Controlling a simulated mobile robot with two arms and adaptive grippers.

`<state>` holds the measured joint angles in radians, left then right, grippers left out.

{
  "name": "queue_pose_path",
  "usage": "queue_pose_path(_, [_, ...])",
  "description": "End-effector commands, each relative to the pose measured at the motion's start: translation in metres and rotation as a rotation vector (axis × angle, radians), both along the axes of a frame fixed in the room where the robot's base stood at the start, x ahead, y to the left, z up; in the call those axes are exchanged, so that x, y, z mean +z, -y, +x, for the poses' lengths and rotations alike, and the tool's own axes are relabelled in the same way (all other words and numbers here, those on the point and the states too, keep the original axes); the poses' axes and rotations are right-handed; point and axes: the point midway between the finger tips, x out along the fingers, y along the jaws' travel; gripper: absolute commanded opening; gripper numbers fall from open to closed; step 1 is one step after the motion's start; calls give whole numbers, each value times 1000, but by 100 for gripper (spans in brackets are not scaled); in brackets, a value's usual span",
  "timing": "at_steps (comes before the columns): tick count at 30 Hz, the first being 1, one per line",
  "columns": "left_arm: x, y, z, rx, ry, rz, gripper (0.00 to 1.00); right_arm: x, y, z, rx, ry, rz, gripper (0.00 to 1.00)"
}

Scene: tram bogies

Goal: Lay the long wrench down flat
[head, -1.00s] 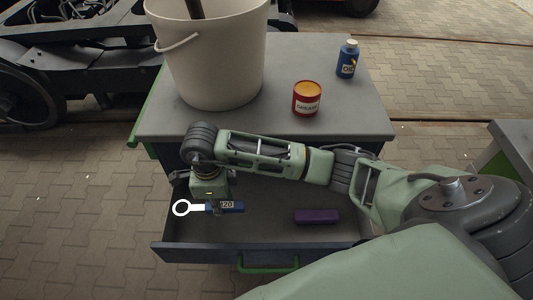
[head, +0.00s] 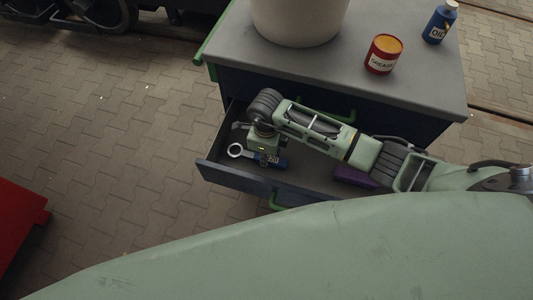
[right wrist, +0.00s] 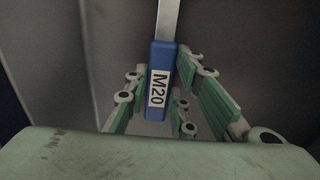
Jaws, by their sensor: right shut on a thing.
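The long wrench has a blue handle (head: 281,163) marked M20 and a pale ring end (head: 235,150). It is at the left part of the open drawer (head: 235,178), looking roughly level, ring to the left. I cannot tell whether it touches the drawer floor. My right gripper (head: 264,161) points down into the drawer and is shut on the handle. In the right wrist view the blue handle (right wrist: 160,88) lies between the green finger pads, its metal shank running up out of frame; the ring is outside that view. My left gripper is not in view.
A purple box (head: 354,177) lies in the drawer to the right. On the grey cabinet top (head: 350,82) stand a pale bucket (head: 298,20), a red grease tin (head: 383,54) and a blue oil bottle (head: 438,24). A red object (head: 18,225) is at the left edge.

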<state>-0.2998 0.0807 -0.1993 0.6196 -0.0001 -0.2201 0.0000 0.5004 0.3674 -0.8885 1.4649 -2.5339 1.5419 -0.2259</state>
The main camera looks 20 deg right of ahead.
Motion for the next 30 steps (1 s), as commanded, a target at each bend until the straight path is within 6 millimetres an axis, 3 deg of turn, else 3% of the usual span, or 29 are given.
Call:
queue_pose_path(8, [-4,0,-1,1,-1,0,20,-4,0,1,0,1,0,0])
queue_pose_path(9, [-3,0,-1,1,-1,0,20,-3,0,0,0,1,-1,25])
queue_pose_path(15, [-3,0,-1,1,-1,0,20,-3,0,0,0,-1,-1,42])
queue_pose_path(25, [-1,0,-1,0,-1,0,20,0,0,0,0,0,0,42])
queue_pose_path(30, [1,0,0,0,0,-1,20,18,0,2,0,5,0,42])
